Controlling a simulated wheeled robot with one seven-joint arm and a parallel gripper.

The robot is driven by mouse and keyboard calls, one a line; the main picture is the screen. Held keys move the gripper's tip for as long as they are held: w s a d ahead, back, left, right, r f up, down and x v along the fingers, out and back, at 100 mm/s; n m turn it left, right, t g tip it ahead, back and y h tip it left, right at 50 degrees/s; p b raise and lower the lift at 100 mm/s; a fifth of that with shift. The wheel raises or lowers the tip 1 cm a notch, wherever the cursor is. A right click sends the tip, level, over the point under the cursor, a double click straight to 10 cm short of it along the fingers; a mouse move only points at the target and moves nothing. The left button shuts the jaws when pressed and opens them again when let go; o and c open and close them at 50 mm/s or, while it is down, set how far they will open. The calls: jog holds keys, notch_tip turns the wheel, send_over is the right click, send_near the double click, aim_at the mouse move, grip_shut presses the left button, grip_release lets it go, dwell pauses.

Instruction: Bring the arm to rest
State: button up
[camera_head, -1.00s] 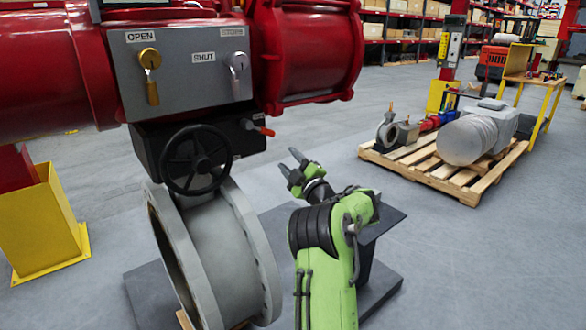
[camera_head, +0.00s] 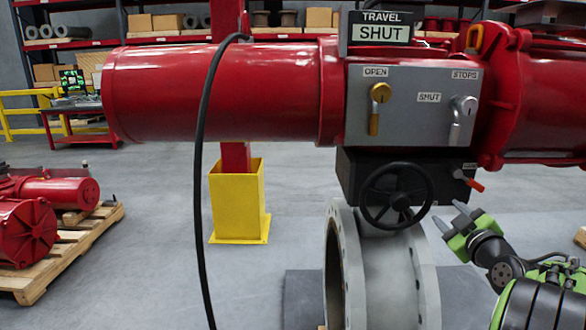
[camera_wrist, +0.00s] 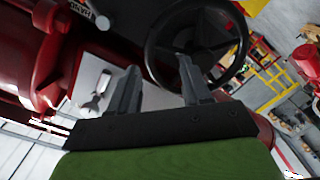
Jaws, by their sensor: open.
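My gripper (camera_head: 449,214) is at the lower right of the head view, its fingers pointing up and left. It is open and empty, its two fingers apart. It is just right of the black handwheel (camera_head: 397,195), below the red-tipped lever (camera_head: 469,180), with no clear contact. In the wrist view my gripper's fingers (camera_wrist: 157,68) point toward the handwheel (camera_wrist: 196,45), one fingertip overlapping its lower rim in the picture. The travel sign (camera_head: 381,33) reads SHUT.
The grey flanged valve body (camera_head: 390,280) stands below the handwheel, left of my arm. A black cable (camera_head: 201,180) hangs from the actuator. A yellow post base (camera_head: 238,205) stands behind. A pallet (camera_head: 60,255) with red parts is at left. Floor between them is clear.

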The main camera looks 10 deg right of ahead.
jog(key=s+a+f+m+g+y, duration=0.1)
jog(key=s+a+g+y, duration=0.3)
jog(key=a, duration=0.6)
jog(key=s+a+f+m+g+h, duration=0.1)
jog(key=s+a+m, duration=0.1)
jog(key=s+a, duration=0.6)
jog(key=s+a+f+m+g+h, duration=0.1)
jog(key=s+a+f+m+g, duration=0.25)
jog(key=s, duration=0.65)
jog(key=s+a+f+m+g, duration=0.1)
jog(key=s+a+f+g, duration=0.2)
jog(key=s+a+f, duration=0.45)
jog(key=s+d+r+p, duration=0.1)
jog(key=r+p, duration=0.7)
jog(key=r, duration=0.1)
jog(key=s+d+r+p, duration=0.1)
jog(key=d+r+p, duration=0.1)
jog(key=r+p, duration=0.7)
jog(key=shift+s+r+p, duration=0.3)
jog(key=shift+r, duration=0.15)
jog(key=shift+o, duration=0.2)
